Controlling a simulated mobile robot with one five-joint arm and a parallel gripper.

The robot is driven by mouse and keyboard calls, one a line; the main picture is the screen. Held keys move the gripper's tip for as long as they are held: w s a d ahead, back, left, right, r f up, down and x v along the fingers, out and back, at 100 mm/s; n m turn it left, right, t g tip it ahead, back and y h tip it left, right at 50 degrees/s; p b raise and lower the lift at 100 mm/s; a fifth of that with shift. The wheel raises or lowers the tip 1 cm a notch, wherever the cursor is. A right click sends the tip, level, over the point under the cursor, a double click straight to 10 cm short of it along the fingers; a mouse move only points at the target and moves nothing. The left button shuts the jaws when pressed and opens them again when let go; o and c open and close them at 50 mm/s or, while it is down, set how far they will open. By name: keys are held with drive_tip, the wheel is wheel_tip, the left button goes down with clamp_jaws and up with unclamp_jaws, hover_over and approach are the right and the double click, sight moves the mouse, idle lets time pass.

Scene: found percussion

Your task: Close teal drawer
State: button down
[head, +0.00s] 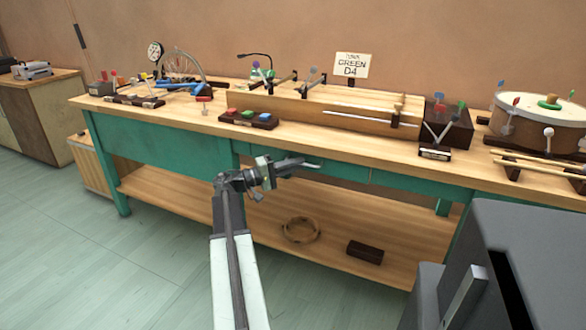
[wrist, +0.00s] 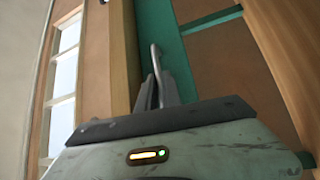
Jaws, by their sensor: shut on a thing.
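The teal drawer (head: 342,171) is in the front of the workbench, under the wooden top; my gripper partly covers this stretch in the head view. A teal front (wrist: 172,35) also shows in the wrist view, beside the wooden bench edge. My gripper (head: 312,164) is at the bench front, just below the top's edge. In the wrist view my gripper (wrist: 160,88) has its fingers closed around a thin grey bar, which looks like the drawer handle (wrist: 155,56). How far the drawer stands out cannot be told.
The workbench top (head: 300,133) holds several instruments and tools, including a dark block with coloured buttons (head: 248,119) near its front edge. The lower shelf (head: 200,195) bears a wooden ring (head: 301,230) and a dark block (head: 365,252). Floor at left is clear.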

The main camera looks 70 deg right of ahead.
drive_tip(key=c, duration=1.5)
unclamp_jaws()
drive_tip(key=shift+d, duration=0.2)
drive_tip(key=shift+a, duration=0.1)
drive_tip(key=b+v, duration=0.1)
drive_tip(key=v, duration=0.6)
drive_tip(key=shift+w+a+f, duration=0.1)
drive_tip(key=shift+w+a, duration=0.15)
